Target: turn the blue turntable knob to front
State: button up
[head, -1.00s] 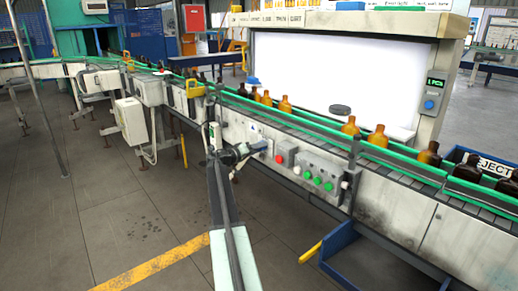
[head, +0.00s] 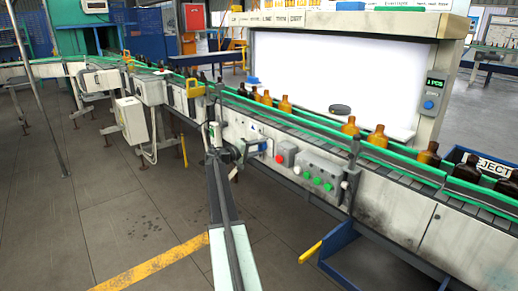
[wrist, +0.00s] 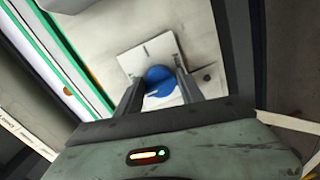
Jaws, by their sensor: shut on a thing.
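The blue knob (wrist: 158,74) sits on a pale square plate (wrist: 136,58) with a short dark mark, in the wrist view. My gripper (wrist: 160,86) has one finger on each side of the knob and is shut on it. The fingers cover the knob's sides, and I cannot make out a pointer on it. In the head view, my gripper (head: 243,149) is at the conveyor's front panel, left of the red button. A small blue patch (head: 263,146) shows at its tip there, probably the knob.
A red button (head: 281,159) and a grey box (head: 322,170) with green buttons are close on the right. Amber bottles (head: 377,137) stand on the conveyor above, behind green rails. A lit white inspection booth (head: 340,75) is behind. Floor in front is open.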

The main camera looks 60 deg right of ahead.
jog(key=shift+d, duration=0.1)
jog(key=o, duration=1.3)
jog(key=shift+r, duration=0.1)
jog(key=v, duration=0.8)
jog(key=shift+p, duration=0.3)
